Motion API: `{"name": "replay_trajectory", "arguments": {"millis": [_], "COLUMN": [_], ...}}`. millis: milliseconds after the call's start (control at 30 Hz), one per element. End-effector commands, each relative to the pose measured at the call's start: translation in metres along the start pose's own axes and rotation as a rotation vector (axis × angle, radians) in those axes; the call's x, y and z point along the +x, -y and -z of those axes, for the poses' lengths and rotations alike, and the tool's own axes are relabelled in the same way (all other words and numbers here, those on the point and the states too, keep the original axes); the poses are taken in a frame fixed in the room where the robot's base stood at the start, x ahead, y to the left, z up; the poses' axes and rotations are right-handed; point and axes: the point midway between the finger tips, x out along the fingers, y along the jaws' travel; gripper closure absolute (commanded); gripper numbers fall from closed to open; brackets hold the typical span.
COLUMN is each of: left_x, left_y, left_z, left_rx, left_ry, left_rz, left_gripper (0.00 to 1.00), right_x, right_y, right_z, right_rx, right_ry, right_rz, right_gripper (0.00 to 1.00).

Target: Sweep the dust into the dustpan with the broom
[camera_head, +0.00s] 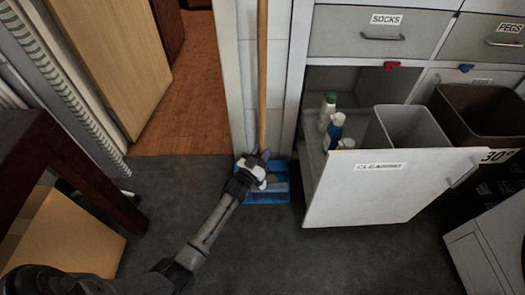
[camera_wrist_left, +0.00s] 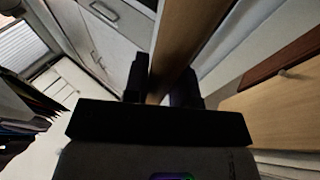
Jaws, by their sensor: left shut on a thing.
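The broom's long wooden handle (camera_head: 262,80) stands upright in front of the white wall strip. My left gripper (camera_head: 257,163) is shut on its lower part. In the left wrist view the handle (camera_wrist_left: 180,45) runs between the two dark fingers of the gripper (camera_wrist_left: 163,88). A blue dustpan (camera_head: 269,194) is on the dark floor just beyond and to the right of the gripper, partly hidden by it. I cannot make out the broom's head or any dust. My right gripper is not in view.
An open white drawer front marked CLEANING (camera_head: 385,185), with a grey bin (camera_head: 410,125) and bottles (camera_head: 335,130), juts out at right. A dark table (camera_head: 60,165) and a cardboard box (camera_head: 65,235) stand at left. The grey floor (camera_head: 300,255) in front is clear.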

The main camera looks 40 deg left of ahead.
Motion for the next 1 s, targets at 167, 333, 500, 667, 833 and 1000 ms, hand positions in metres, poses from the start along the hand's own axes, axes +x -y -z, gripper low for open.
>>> {"name": "replay_trajectory", "arguments": {"millis": [167,333,500,667,833,1000], "left_x": [-0.005,-0.023,-0.042,-0.059,-0.078,-0.096], "left_y": [-0.004,-0.017,-0.03,-0.042,-0.054,-0.067], "left_z": [0.005,0.012,0.016,0.021,0.025,0.03], "left_rx": [-0.001,-0.002,-0.002,-0.002,-0.002,-0.002], "left_ry": [-0.002,-0.001,-0.001,-0.002,-0.001,-0.002], "left_rz": [-0.001,0.0,0.0,0.0,0.0,0.0], "left_gripper": [1.0,1.0,1.0,1.0,1.0,1.0], "right_x": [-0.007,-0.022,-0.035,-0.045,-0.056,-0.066], "right_y": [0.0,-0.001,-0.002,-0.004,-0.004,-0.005], "right_z": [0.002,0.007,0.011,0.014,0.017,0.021], "right_rx": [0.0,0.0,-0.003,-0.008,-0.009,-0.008], "right_ry": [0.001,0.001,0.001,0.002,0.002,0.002], "right_rz": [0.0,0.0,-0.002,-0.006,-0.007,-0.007], "right_gripper": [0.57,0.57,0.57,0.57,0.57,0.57]}}
